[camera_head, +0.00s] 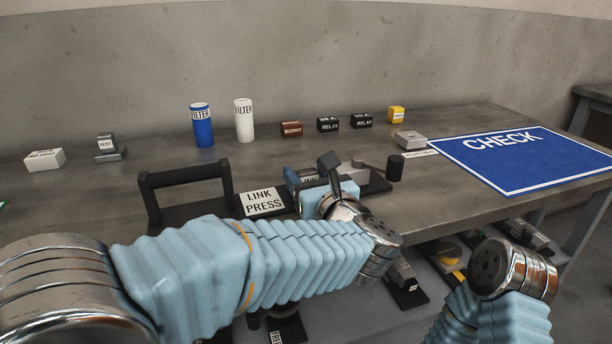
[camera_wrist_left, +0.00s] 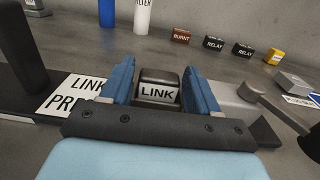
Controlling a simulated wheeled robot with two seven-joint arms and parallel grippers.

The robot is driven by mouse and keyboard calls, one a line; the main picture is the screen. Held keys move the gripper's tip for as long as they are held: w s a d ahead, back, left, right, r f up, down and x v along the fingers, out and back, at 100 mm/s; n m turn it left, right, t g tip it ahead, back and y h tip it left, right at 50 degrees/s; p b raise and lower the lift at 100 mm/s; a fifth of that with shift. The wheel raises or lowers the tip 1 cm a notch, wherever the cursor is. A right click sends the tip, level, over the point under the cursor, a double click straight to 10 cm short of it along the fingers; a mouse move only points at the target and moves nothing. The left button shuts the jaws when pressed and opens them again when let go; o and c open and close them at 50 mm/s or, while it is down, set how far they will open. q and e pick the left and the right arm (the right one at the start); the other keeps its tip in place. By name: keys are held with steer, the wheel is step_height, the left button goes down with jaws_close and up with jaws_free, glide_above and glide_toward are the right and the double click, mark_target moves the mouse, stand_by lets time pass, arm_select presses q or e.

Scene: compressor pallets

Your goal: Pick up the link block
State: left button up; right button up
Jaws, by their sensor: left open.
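The link block (camera_wrist_left: 158,91) is a small dark block with a white LINK label. In the left wrist view it sits between the two blue fingers of my left gripper (camera_wrist_left: 160,84). The fingers are open on either side of it; I cannot tell whether they touch it. The link press (camera_head: 190,214) has a dark base, a black handle frame and a white LINK PRESS label. My right gripper's fingers are not shown.
A blue filter (camera_head: 202,128), a white filter (camera_head: 244,122), a burnt block (camera_head: 291,129), two relays (camera_head: 328,125) and a yellow block (camera_head: 396,114) stand farther back. A blue CHECK mat (camera_head: 530,165) lies clear at right. A black knob (camera_head: 395,168) stands close right of the left gripper.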

arm_select(q)
steer(key=x, duration=0.2)
steer(key=shift+w+a, duration=0.1)
steer(key=shift+w, duration=0.2)
steer(key=shift+r, duration=0.1)
steer(key=c, duration=1.1)
